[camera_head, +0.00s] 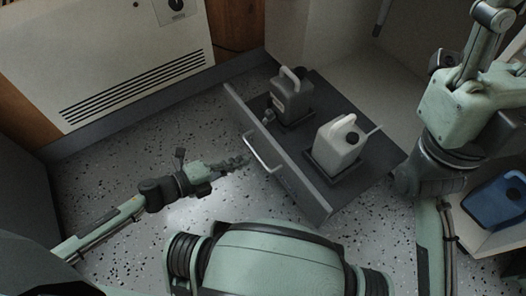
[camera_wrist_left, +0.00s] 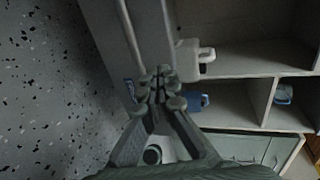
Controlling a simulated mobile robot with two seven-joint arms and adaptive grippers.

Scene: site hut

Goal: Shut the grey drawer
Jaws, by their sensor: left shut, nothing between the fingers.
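The grey drawer (camera_head: 285,175) is pulled out of the cabinet, with a pale bar handle (camera_head: 262,154) on its front. In it stand a dark grey jug (camera_head: 291,98) and a white jug (camera_head: 341,142), both upright. My left gripper (camera_head: 242,162) is shut and empty, in front of the drawer front near the handle. In the left wrist view its fingertips (camera_wrist_left: 160,85) overlap the drawer front (camera_wrist_left: 153,32), with the handle bar (camera_wrist_left: 128,36) to the upper left. I cannot tell whether they touch. My right gripper is out of view.
A pale heater panel (camera_head: 125,60) with a vent stands on the left wall. A blue container (camera_head: 497,203) sits on a shelf at right; open shelves (camera_wrist_left: 245,58) show in the left wrist view. The speckled floor (camera_head: 205,125) before the drawer is clear.

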